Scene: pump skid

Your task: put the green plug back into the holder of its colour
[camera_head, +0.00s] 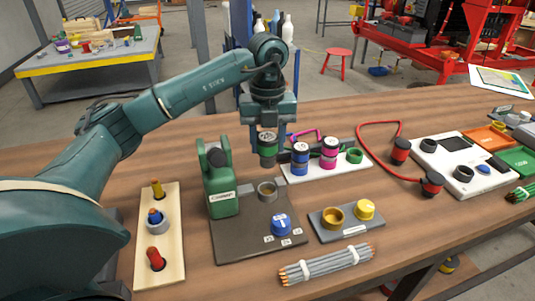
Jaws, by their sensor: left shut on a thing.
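My left gripper (267,128) comes down from above near the middle of the table. It is shut on the green plug (267,150), a dark cylinder with a green band, held upright. The plug is just left of a white board (322,172). On the board stand a blue-banded plug (300,158) and a magenta-banded plug (329,153). At the board's right end is an empty green ring holder (354,156). The plug is apart from this holder, to its left. My right gripper is not in view.
A green pump unit (219,180) on a dark plate (258,240) stands in front, with a grey ring (267,189) near the plug. A magenta-handled item (306,137) lies behind the board. A red cable (385,125) runs to the right. Bare wood lies behind the gripper.

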